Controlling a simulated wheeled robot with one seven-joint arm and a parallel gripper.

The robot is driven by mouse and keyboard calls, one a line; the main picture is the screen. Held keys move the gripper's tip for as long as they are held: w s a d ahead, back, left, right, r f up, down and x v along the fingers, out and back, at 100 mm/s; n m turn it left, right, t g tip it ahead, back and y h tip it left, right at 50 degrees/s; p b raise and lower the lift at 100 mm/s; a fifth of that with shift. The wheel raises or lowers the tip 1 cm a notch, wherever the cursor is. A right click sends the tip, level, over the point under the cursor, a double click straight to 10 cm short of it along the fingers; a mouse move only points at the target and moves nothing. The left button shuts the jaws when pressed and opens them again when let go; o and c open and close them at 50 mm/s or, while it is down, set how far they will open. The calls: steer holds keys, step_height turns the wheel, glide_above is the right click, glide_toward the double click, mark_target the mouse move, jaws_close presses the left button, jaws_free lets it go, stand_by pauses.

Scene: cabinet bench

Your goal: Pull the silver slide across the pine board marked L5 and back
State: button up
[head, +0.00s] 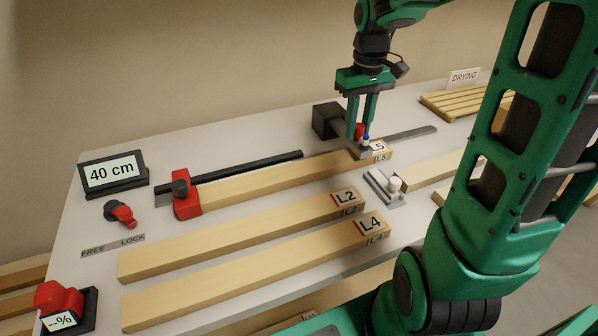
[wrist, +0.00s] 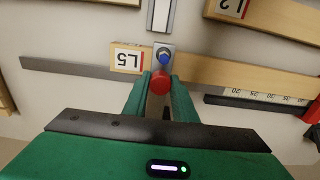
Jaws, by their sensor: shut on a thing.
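The pine board marked L5 (head: 280,178) lies along the black fence, its labelled end to the right. Its label end also shows in the wrist view (wrist: 127,57). The silver slide (head: 361,152) lies across the board close to that end, with a blue knob at its front tip. In the wrist view the slide's tip (wrist: 164,48) reaches past the board's edge. My gripper (head: 362,136) is above the slide, shut on its red handle (wrist: 160,82). The fingers hide part of the slide and handle.
A dark block (head: 327,120) stands behind the slide. Boards L2 (head: 240,235) and L4 (head: 255,275) lie in front. A red clamp (head: 184,193) sits at the board's left end.

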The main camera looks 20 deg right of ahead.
steer(key=shift+s, duration=1)
steer(key=shift+w, duration=4.45)
steer(key=o, duration=0.9)
step_height(320, 180, up, 9)
